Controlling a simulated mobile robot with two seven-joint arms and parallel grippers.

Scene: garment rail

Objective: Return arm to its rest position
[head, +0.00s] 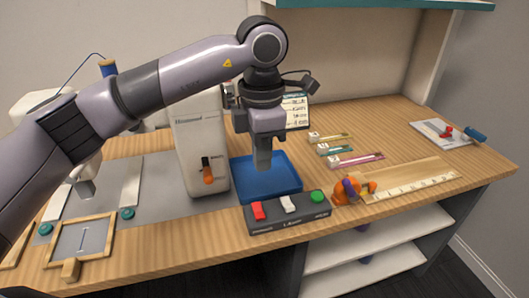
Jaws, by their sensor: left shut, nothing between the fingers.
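My left arm comes in from the left and bends down at the wrist. My left gripper (263,160) points down above the blue tray (289,185) on the wooden table. Its fingers are shut with nothing between them. The gripper hides part of the tray's back and middle. My right gripper does not show.
A control box (288,212) with red, white and green buttons stands in front of the tray. A white machine (200,145) with an orange knob stands left of it. Small packets (330,148), an orange object (349,191) and a ruler (415,182) lie right.

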